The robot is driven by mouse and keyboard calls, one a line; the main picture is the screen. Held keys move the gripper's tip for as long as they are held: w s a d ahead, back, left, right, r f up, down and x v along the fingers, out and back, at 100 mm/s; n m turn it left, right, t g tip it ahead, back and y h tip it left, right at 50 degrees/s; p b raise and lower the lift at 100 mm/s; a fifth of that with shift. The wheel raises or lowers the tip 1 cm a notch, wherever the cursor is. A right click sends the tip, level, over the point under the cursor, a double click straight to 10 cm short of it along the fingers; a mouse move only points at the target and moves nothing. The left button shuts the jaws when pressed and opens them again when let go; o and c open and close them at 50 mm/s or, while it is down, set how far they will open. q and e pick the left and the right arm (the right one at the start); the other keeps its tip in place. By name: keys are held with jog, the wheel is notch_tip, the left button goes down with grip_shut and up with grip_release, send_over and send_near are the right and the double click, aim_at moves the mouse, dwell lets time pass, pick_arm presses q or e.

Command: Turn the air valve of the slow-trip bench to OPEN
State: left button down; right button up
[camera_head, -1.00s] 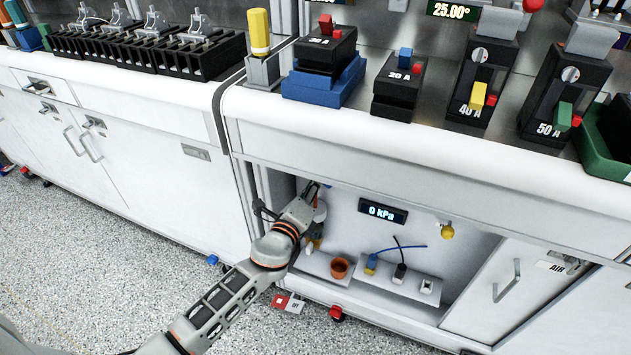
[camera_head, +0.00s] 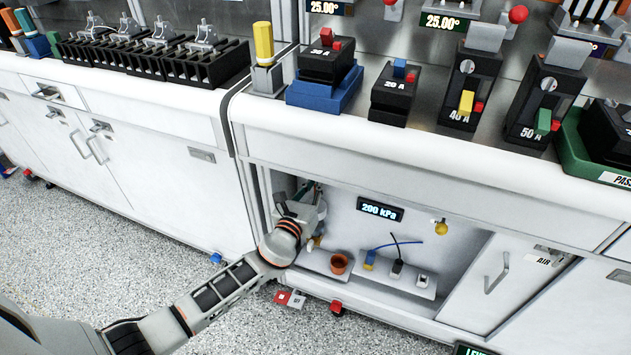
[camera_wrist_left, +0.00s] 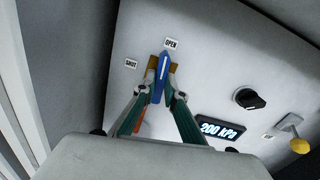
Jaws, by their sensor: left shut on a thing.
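The blue air valve handle (camera_wrist_left: 162,72) is on the pale panel inside the open bay, in the left wrist view. It points up at the OPEN label (camera_wrist_left: 171,43); the SHUT label (camera_wrist_left: 131,64) is to its left. My left gripper (camera_wrist_left: 163,96) is shut on the handle, one finger on each side. In the head view my left gripper (camera_head: 308,190) reaches into the left end of the bay and its wrist hides the handle. The pressure display reads 200 kPa in the left wrist view (camera_wrist_left: 221,130) and is lit in the head view (camera_head: 380,209). My right gripper is not in view.
A black knob (camera_wrist_left: 250,98) and a yellow knob (camera_wrist_left: 299,146) are right of the valve.

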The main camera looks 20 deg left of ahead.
pick_arm(q)
jog(key=shift+m, duration=0.6)
jog(key=c, duration=2.1)
grip_release()
jog(key=s, duration=1.2)
jog(key=shift+a, duration=0.2)
